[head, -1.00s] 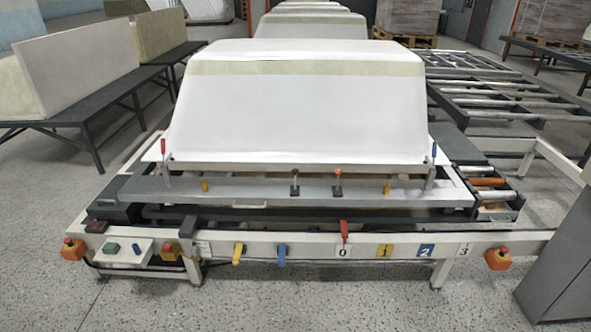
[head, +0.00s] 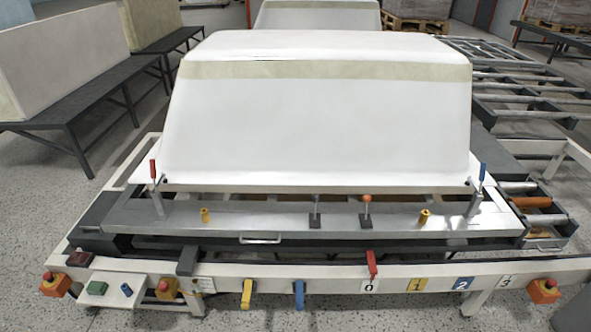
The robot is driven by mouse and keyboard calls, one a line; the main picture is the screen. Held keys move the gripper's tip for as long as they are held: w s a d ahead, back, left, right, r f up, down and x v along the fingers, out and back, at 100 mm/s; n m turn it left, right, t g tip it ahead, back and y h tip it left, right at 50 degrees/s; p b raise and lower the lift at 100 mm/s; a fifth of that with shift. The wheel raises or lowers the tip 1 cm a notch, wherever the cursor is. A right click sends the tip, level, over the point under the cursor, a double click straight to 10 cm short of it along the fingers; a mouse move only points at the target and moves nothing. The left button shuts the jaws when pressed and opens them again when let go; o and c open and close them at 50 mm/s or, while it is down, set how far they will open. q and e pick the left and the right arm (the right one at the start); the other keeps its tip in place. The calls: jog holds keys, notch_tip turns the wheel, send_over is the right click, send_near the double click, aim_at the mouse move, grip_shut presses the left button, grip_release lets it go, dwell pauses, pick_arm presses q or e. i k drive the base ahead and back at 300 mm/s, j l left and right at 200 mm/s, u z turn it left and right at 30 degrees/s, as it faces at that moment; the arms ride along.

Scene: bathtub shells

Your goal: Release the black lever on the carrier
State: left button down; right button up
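The carrier is a grey metal plate frame (head: 270,220) under a white bathtub shell (head: 320,120). A small black lever (head: 315,211) stands upright from a dark base near the middle of the plate. A similar lever with an orange knob (head: 366,208) stands just to its right. Neither of my grippers is in view.
The carrier also bears a red-handled clamp (head: 153,168), a blue-handled clamp (head: 482,172) and two yellow pegs. The cream front rail (head: 340,284) has yellow, blue and red levers and numbered tags. Orange emergency-stop boxes sit at both ends. Speckled floor lies in front.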

aim_at(315, 198)
jog(key=i+j, duration=0.2)
jog(key=i, duration=0.25)
jog(key=i+j, duration=0.2)
jog(key=i, duration=0.25)
